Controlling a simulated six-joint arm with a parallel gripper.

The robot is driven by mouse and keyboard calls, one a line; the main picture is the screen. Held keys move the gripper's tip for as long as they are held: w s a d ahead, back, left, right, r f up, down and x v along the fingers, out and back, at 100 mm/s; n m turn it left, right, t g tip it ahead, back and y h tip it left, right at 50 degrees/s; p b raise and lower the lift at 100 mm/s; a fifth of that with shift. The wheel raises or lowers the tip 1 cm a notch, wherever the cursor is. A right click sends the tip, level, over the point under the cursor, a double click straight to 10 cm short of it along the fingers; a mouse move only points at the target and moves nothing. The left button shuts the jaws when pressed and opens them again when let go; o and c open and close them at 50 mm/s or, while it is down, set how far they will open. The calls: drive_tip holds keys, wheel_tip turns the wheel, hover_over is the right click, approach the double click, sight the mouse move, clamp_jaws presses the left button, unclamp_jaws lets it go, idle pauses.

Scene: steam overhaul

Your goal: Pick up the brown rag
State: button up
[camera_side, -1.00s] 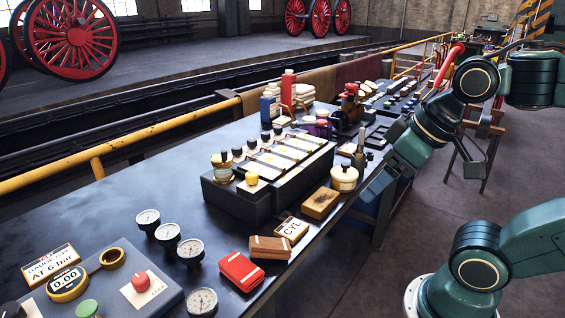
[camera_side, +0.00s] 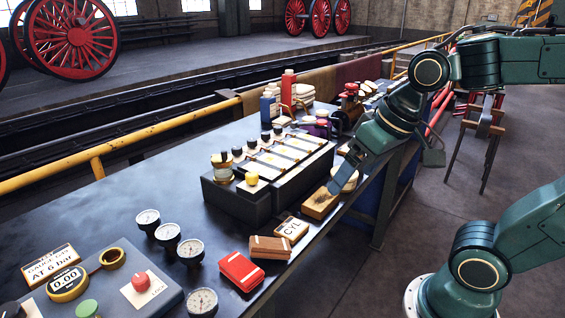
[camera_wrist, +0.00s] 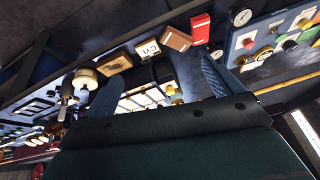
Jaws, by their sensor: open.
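The brown rag (camera_side: 270,247) looks like a small folded brown pad on the near right edge of the dark bench. It lies between a red folded pad (camera_side: 241,271) and the CYL sign (camera_side: 291,229). In the wrist view the brown rag (camera_wrist: 175,39) shows at the upper middle, beyond the fingertips. My gripper (camera_side: 338,185) is over the wooden-looking block (camera_side: 318,206), farther along the bench than the rag and apart from it. In the wrist view my gripper (camera_wrist: 163,68) has its two blue fingers spread, with nothing held between them.
A dark rack (camera_side: 268,168) with several white cards and knobs stands beside the bench edge. Several gauges (camera_side: 190,251) stand left of the rag. A control panel (camera_side: 120,285) is at the near left. The bench's left middle is clear.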

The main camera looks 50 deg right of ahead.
drive_tip(key=w+f+m+g, duration=0.2)
drive_tip(key=w+f+m, duration=0.1)
drive_tip(key=w, duration=0.5)
drive_tip(key=m+g+y, duration=0.1)
drive_tip(key=m, duration=0.3)
hover_over(271, 243)
drive_tip(key=s+d, duration=0.2)
wheel_tip(271, 243, down, 7)
drive_tip(key=shift+d+f, duration=0.1)
drive_tip(key=shift+d, duration=0.05)
drive_tip(key=shift+f, duration=0.1)
drive_tip(key=shift+w+a+f, duration=0.2)
drive_tip(key=shift+w+f, duration=0.05)
drive_tip(key=shift+f, duration=1.1)
drive_tip(key=shift+w+a+f, duration=0.2)
drive_tip(key=shift+a+f, duration=0.05)
drive_tip(key=shift+f, duration=1.15)
drive_tip(key=shift+w+a+f, duration=0.2)
drive_tip(key=shift+w+f, duration=0.05)
drive_tip(key=shift+f, duration=1.1)
drive_tip(key=shift+w+a+f, duration=0.1)
drive_tip(key=shift+a+f, duration=0.05)
drive_tip(key=shift+f, duration=0.7)
drive_tip(key=shift+w+a+f, duration=0.15)
drive_tip(key=shift+a+f, duration=0.05)
drive_tip(key=shift+f, duration=0.6)
drive_tip(key=shift+w+a+f, duration=0.1)
drive_tip(key=shift+a+f, duration=0.05)
drive_tip(key=shift+f, duration=0.7)
drive_tip(key=c, duration=0.7)
